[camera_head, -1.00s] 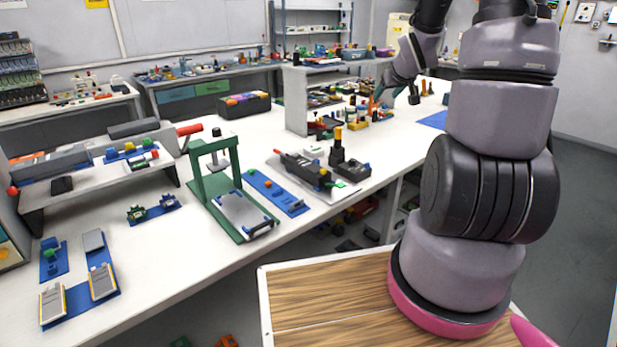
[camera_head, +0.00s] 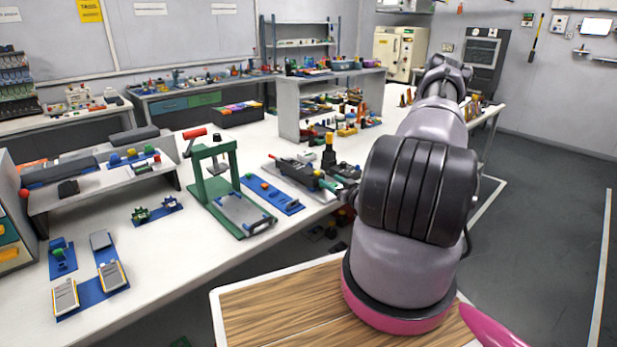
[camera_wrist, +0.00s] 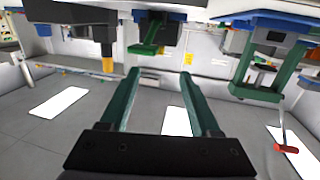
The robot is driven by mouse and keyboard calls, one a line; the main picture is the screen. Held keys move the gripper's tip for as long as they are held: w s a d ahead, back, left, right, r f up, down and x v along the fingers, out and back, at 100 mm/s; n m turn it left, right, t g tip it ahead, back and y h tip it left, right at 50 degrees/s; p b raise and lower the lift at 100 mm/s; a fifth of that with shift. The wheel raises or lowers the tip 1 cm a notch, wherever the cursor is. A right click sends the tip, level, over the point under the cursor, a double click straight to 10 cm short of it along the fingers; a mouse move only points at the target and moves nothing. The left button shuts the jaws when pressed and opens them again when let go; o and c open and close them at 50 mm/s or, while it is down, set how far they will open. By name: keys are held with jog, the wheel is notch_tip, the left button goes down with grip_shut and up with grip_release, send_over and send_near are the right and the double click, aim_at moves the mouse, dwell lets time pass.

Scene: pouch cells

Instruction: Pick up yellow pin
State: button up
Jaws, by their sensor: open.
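The yellow pin (camera_head: 329,139) stands upright in a dark holder on the long white bench in the head view, left of my arm. In the wrist view, where the scene appears upside down, a yellow-orange pin (camera_wrist: 107,64) shows beyond and left of my left finger, pointing down from a black block. My gripper (camera_wrist: 160,76) has two green fingers spread apart, with nothing held between them. The pin is outside the gap between the fingers. In the head view my arm hides most of the gripper, and I cannot make it out clearly.
A green press frame (camera_head: 215,185) stands left of the pin, with a blue strip (camera_head: 272,195) between. A black device (camera_head: 293,170) lies close by. A grey shelf unit (camera_head: 300,105) stands farther back on the bench. Open floor (camera_head: 540,230) lies to the right.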

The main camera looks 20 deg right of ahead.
aim_at(318, 172)
jog(key=shift+w+a+f, duration=0.1)
jog(key=shift+w+a, duration=0.1)
jog(key=shift+w, duration=0.1)
jog(key=w, duration=0.3)
jog(key=shift+w+a+f, duration=0.1)
jog(key=shift+w+a, duration=0.2)
jog(key=shift+w, duration=0.1)
jog(key=shift+w+a+f, duration=0.1)
jog(key=shift+w+f, duration=0.1)
jog(key=shift+w, duration=1.35)
jog(key=shift+w+f, duration=0.15)
jog(key=shift+w, duration=1.4)
jog(key=shift+c, duration=0.3)
grip_shut()
